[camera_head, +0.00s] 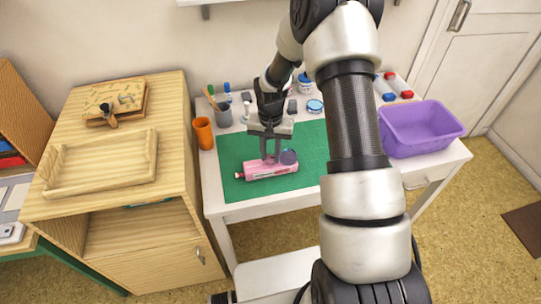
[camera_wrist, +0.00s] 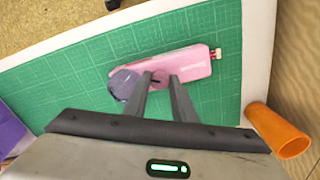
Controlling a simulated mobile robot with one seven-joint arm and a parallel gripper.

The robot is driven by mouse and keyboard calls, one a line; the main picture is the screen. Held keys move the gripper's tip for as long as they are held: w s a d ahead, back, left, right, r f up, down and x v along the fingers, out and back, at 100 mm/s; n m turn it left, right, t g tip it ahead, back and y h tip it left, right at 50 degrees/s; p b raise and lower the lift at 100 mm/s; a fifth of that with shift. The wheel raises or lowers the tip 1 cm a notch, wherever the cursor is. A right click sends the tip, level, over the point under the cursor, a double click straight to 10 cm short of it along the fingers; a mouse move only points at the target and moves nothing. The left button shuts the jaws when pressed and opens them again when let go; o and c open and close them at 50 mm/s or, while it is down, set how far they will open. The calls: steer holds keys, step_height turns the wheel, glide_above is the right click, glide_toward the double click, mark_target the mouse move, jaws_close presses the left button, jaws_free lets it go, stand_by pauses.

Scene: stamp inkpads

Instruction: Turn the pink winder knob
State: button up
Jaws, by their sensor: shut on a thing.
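A pink oblong device (camera_head: 258,171) lies on the green cutting mat (camera_head: 295,182). It also shows in the wrist view (camera_wrist: 195,66), with a small reddish tip at one end. A round grey-purple translucent disc (camera_wrist: 123,85) sits at its other end. The pink winder knob (camera_wrist: 160,76) is on top of the device beside the disc. My gripper (camera_wrist: 161,80) points down with its two fingers on either side of the knob, shut on it. In the head view my gripper (camera_head: 271,157) partly covers the device, and the knob is hard to make out.
An orange cup (camera_head: 203,133) and a grey pen holder (camera_head: 223,115) stand at the table's left. A wooden cabinet with a tray (camera_head: 100,163) stands left. The mat around the device is clear.

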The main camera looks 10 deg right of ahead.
steer(key=n, duration=0.4)
steer(key=shift+n+b, duration=0.3)
steer(key=shift+b, duration=0.1)
steer(key=n, duration=0.4)
steer(key=shift+n, duration=0.3)
steer(key=n, duration=0.4)
steer(key=shift+n, duration=0.3)
steer(key=n+p, duration=0.1)
steer(key=n, duration=0.3)
steer(key=shift+n, duration=0.3)
steer(key=n+p, duration=0.1)
steer(key=n, duration=0.3)
steer(key=n+p, duration=0.1)
steer(key=n, duration=0.4)
steer(key=shift+p, duration=0.4)
steer(key=n+p, duration=0.1)
steer(key=n, duration=0.3)
steer(key=shift+p, duration=0.3)
steer(key=shift+n+p, duration=0.65)
steer(key=shift+n, duration=1.55)
